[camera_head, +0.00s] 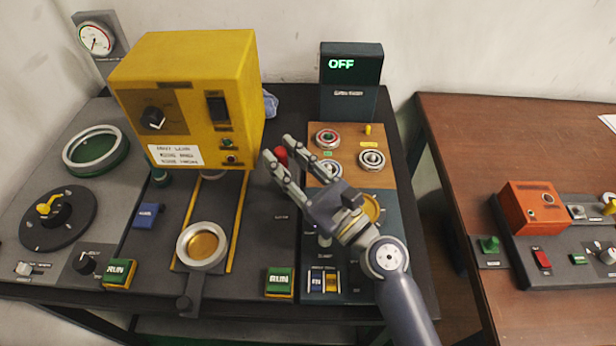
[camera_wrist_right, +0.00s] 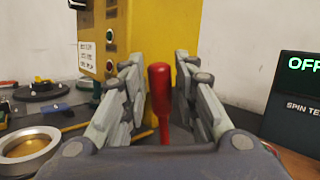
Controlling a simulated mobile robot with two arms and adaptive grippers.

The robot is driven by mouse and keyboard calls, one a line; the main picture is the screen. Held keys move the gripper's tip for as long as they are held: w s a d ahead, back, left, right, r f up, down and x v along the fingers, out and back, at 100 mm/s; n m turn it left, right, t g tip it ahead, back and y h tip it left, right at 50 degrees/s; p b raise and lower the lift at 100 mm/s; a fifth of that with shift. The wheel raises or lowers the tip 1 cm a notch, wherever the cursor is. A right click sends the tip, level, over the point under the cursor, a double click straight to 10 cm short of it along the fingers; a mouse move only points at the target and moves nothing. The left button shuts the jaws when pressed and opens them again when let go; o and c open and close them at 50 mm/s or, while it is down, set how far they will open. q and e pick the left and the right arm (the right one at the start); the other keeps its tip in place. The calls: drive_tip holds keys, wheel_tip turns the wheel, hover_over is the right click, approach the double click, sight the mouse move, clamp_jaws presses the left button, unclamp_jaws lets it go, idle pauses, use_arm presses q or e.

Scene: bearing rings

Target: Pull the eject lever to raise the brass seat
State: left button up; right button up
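A red lever (camera_wrist_right: 160,100) stands upright between the two fingers of my right gripper (camera_wrist_right: 158,85) in the wrist view. Gaps show on both sides, so the fingers are apart from it and open. In the head view its red knob (camera_head: 281,156) shows at the fingertips of the right gripper (camera_head: 279,150); its lower part is hidden. A brass disc (camera_head: 203,246) lies inside a silver ring at the front of the yellow-edged track. Another brass disc (camera_head: 373,208) is partly hidden behind my right gripper. I cannot tell which is the seat. My left gripper is not in view.
The yellow press box (camera_head: 195,90) stands just left of the lever. A dark display reading OFF (camera_head: 350,80) stands behind. Bearing rings lie on a wooden board (camera_head: 345,143) right of the gripper. Green RUN buttons (camera_head: 280,280) sit at the front.

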drive_tip(key=v, duration=1)
drive_tip(key=shift+s+d, duration=0.25)
